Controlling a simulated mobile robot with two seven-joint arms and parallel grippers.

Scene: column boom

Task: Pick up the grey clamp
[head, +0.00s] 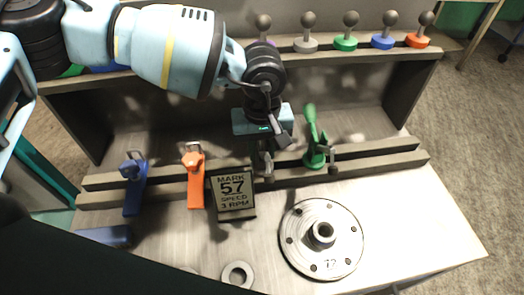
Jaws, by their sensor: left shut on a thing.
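The grey clamp (267,170) is at the slotted wooden rail, between the sign block and the green clamp (315,150). Its upper part is largely hidden by my left gripper (268,146), which reaches down from the upper left. The left gripper is shut on the grey clamp. From this view I cannot tell whether the clamp is clear of the rail. My right gripper is not in view.
An orange clamp (194,180) and a blue clamp (133,185) stand left along the rail (385,163). A sign block (233,192), a round flange (300,250) and a ring (237,274) are in front. Several ball-topped pieces stand on the upper shelf (370,55).

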